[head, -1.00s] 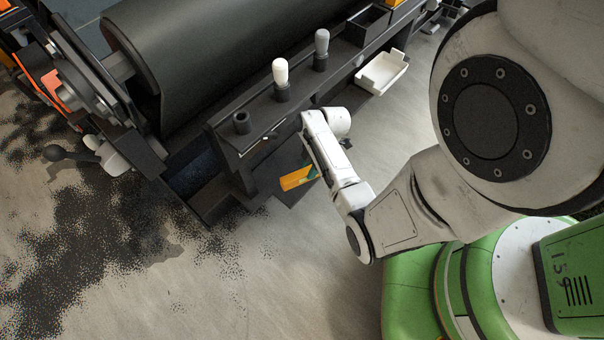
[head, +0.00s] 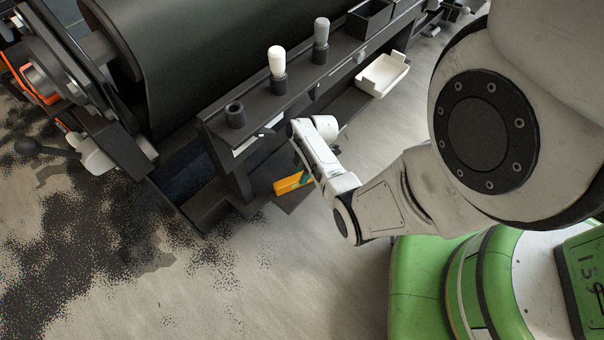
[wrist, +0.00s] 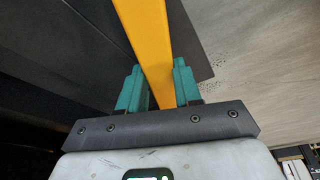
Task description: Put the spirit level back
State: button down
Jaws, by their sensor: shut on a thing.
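The spirit level is a yellow-orange bar (head: 288,184). In the head view it pokes out to the left of my forearm, low beside the dark machine frame, and my arm hides the rest of it. In the wrist view the bar (wrist: 146,40) runs up and away from between the two teal fingers. My gripper (wrist: 161,88) is shut on it. In the head view a bit of teal finger shows beside the bar, and the gripper is mostly hidden.
A white tray (head: 383,75) hangs further along. A large roller (head: 250,50) lies behind.

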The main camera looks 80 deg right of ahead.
jog(key=shift+f, duration=0.1)
jog(key=c, duration=0.8)
grip_release()
jog(key=shift+r+p, duration=0.3)
jog(key=shift+r, duration=0.15)
jog(key=s+d, duration=0.2)
jog(key=s, duration=0.1)
jog(key=s+d, duration=0.2)
jog(key=s, duration=0.1)
jog(key=s+d+p, duration=0.1)
jog(key=s+d, duration=0.2)
jog(key=s, duration=0.1)
jog(key=shift+r, duration=0.2)
jog(key=shift+s, duration=0.1)
